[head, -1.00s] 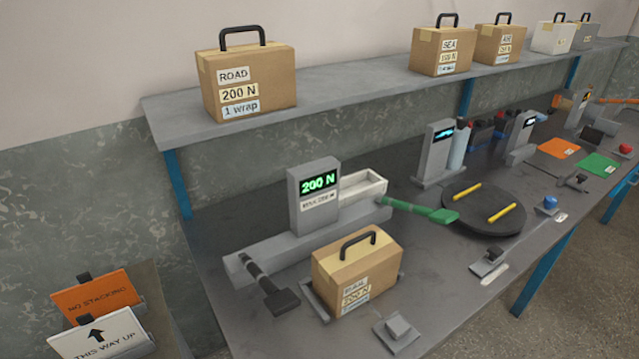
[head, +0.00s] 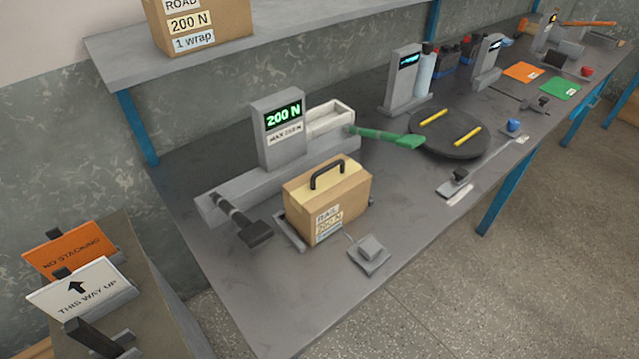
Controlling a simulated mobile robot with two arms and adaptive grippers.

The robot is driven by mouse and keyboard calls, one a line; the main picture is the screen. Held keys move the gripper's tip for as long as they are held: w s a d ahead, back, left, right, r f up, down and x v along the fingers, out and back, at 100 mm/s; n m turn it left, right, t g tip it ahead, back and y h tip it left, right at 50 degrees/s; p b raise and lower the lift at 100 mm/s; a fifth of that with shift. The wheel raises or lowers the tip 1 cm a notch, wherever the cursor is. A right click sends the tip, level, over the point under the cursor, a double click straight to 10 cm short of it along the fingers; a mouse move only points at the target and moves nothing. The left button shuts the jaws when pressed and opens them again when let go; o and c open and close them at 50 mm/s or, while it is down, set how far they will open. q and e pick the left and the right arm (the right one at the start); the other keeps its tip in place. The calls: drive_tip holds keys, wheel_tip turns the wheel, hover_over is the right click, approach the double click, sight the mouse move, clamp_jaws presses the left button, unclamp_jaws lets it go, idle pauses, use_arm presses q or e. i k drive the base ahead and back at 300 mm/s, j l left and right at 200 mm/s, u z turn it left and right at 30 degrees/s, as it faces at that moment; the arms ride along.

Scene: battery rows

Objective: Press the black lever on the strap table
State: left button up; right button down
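A green lever (head: 395,138) sticks out from the machine's right side. The machine's display (head: 284,116) reads 200 N in green. A cardboard box (head: 300,205) with a black handle stands in front of the machine, to the right of the black lever, with a label reading 200 N. Neither of my grippers is in view.
A grey block on a plate (head: 369,250) sits near the table's front edge. A round dark turntable (head: 450,145) with two yellow bars lies to the right. A side stand at left holds an orange sign (head: 70,250) and a white sign (head: 82,288). A shelf (head: 115,60) runs above.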

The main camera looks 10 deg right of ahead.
sight(252, 234)
drive_tip(key=k+j+z, duration=0.85)
drive_tip(key=k+l, duration=0.05)
drive_tip(key=l, duration=0.05)
